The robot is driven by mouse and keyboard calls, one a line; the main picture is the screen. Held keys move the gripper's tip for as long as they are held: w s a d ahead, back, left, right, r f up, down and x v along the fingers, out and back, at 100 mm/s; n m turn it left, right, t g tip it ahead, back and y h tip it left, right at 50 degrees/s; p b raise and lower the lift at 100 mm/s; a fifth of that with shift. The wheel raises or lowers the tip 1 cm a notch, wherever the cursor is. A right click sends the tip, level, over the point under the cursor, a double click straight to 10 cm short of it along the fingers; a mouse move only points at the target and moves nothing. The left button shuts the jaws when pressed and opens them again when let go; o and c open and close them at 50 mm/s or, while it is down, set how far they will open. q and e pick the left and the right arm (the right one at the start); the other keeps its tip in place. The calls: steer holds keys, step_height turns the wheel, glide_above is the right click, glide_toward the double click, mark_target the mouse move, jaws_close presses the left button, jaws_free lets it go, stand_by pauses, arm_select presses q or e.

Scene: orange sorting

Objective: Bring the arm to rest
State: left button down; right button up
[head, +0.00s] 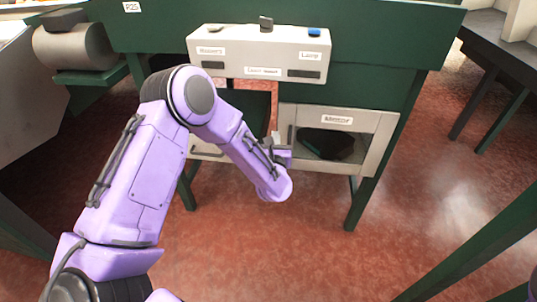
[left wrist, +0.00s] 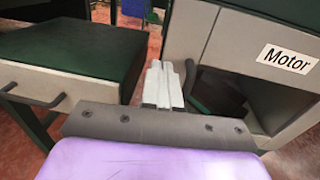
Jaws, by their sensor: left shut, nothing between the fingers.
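My left arm comes in from the left in the head view, bent at the elbow, with its purple forearm angled down to the right. My left gripper (head: 277,142) is mostly hidden behind its own wrist, in front of the machine's lower front. In the left wrist view the left gripper (left wrist: 164,84) shows two pale fingers side by side, shut and empty. It points between the open drawer on the left and the compartment labelled Motor on the right, with no visible contact. My right gripper does not show in either view.
The green machine has a white control panel (head: 258,55) with labels and a blue button (head: 314,33). Below are a drawer (left wrist: 75,60) and the Motor compartment (head: 335,140). The red floor (head: 270,240) in front is clear.

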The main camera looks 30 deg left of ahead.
arm_select(q)
steer(key=s+d+f+m+g+h+p, duration=0.25)
steer(key=s+f+m, duration=0.25)
steer(key=s+m, duration=0.5)
steer(key=s+d+f+m+g+h+p, duration=0.1)
steer(key=s+d+f+m+g+h, duration=0.15)
steer(key=s+f+m, duration=0.75)
steer(key=s+a+m+g+p, duration=0.3)
steer(key=s+m+g+p, duration=0.4)
steer(key=s+m, duration=0.8)
steer(key=s+p, duration=0.1)
steer(key=s, duration=0.4)
steer(key=shift+s+r+g, duration=0.2)
steer(key=shift+r+g, duration=0.1)
steer(key=shift+r, duration=0.1)
